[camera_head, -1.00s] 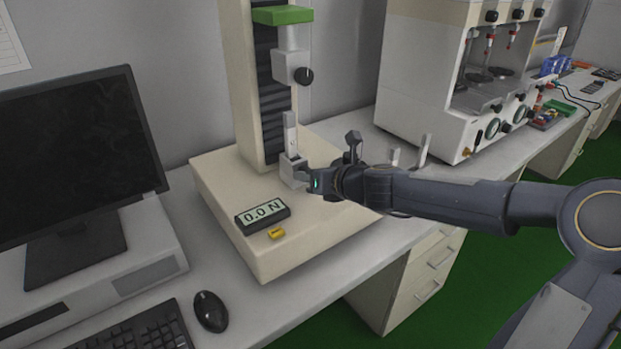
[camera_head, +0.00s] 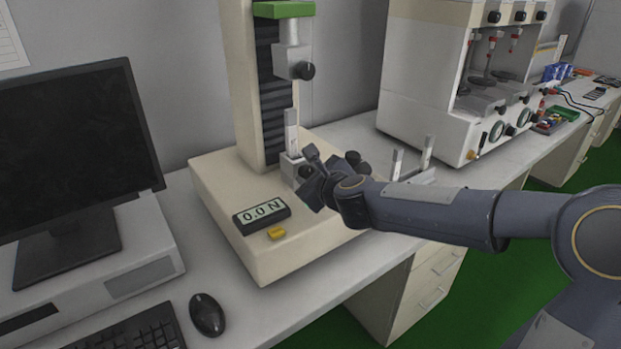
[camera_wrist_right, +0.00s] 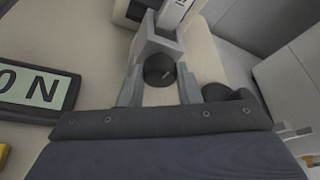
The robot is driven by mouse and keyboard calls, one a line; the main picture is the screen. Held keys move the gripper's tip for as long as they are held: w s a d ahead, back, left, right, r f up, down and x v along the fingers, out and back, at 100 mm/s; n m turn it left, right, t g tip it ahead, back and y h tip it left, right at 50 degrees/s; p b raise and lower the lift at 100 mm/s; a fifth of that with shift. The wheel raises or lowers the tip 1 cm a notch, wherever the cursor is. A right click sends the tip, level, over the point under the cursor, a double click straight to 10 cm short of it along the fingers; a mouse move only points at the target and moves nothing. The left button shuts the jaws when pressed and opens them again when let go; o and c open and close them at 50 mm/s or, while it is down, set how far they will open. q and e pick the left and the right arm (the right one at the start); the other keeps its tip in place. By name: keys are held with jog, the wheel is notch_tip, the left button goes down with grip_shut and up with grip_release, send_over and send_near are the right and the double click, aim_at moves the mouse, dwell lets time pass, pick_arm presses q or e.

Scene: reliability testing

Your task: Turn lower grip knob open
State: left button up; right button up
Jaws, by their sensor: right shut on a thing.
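The lower grip (camera_head: 291,166) is a light grey block on the tester's base, with a pale upright strip (camera_head: 291,130) in it. Its dark round knob (camera_wrist_right: 158,70) sits between the two grey fingers of my right gripper (camera_wrist_right: 158,82) in the right wrist view, and the gripper is shut on it. A pale mark shows on the knob's face. In the head view my right gripper (camera_head: 308,178) reaches in from the right, tilted, and largely hides the knob. My left gripper is not in view.
The upper grip (camera_head: 293,62) with its own black knob (camera_head: 307,71) hangs above. A force display (camera_head: 262,215) reading 0.0 N and a yellow piece (camera_head: 277,233) lie on the base. A monitor (camera_head: 75,150) and mouse (camera_head: 207,314) stand left; a white machine (camera_head: 425,85) stands right.

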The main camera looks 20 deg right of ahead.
jog(key=shift+n, duration=0.4)
jog(key=o, duration=1)
jog(key=shift+c, duration=0.2)
jog(key=v, duration=0.7)
jog(key=shift+s, duration=0.45)
